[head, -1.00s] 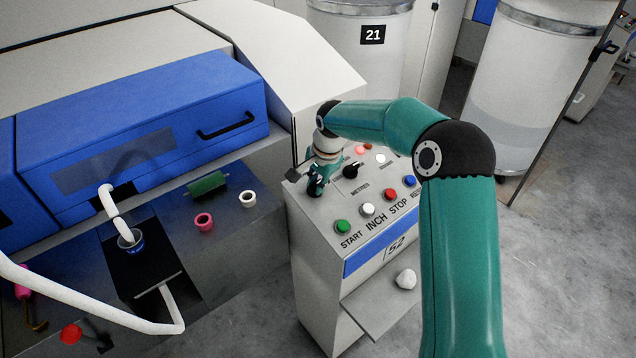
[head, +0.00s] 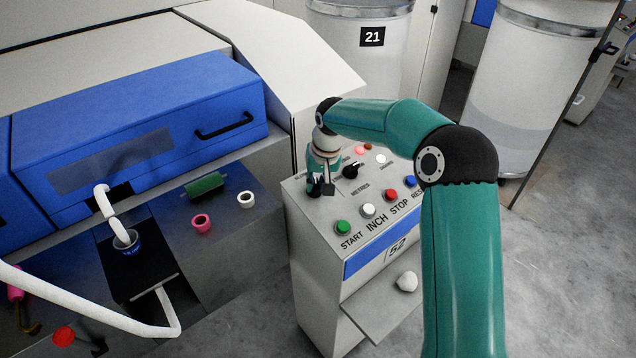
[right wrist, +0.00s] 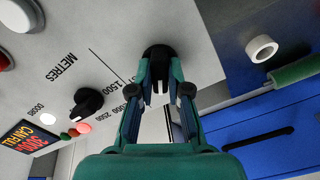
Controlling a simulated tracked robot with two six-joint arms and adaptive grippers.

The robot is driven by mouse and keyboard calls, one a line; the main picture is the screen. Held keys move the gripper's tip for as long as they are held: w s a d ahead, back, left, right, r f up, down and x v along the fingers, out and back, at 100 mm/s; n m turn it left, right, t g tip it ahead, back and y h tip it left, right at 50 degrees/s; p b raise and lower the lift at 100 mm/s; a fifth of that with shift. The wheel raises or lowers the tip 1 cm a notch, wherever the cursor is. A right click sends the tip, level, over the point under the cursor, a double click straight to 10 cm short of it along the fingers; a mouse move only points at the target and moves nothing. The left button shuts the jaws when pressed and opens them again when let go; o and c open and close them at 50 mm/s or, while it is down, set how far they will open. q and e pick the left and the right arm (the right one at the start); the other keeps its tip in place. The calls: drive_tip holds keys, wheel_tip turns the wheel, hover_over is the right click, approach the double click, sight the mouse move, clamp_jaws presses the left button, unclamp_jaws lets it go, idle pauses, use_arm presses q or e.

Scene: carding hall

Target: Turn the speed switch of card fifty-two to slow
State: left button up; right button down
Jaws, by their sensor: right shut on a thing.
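The control box (head: 315,270) of card fifty-two carries a blue stripe and the number 52 on its front. A black rotary switch (right wrist: 157,54) sits on its sloped panel and shows in the right wrist view. My right gripper (right wrist: 158,78) is shut on this switch, one finger on each side of the knob. In the head view the right gripper (head: 322,188) is at the panel's upper left corner and hides the switch. The switch's label is mostly covered by the gripper, so I cannot read its setting. My left gripper is not in view.
A second black dial (head: 351,171) marked METRES is close by on the right. Green (head: 342,227), white (head: 367,209), red (head: 391,195) and blue (head: 410,181) buttons line the panel's front. A blue machine cover (head: 140,115) is at left. Open floor lies at right.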

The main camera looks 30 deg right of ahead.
drive_tip(key=n, duration=0.6)
drive_tip(key=shift+r, duration=0.15)
drive_tip(key=shift+w, duration=0.1)
idle(0.3)
drive_tip(key=c, duration=1.1)
unclamp_jaws()
drive_tip(key=v, duration=1.1)
drive_tip(key=shift+r, duration=0.4)
drive_tip(key=shift+f, duration=0.1)
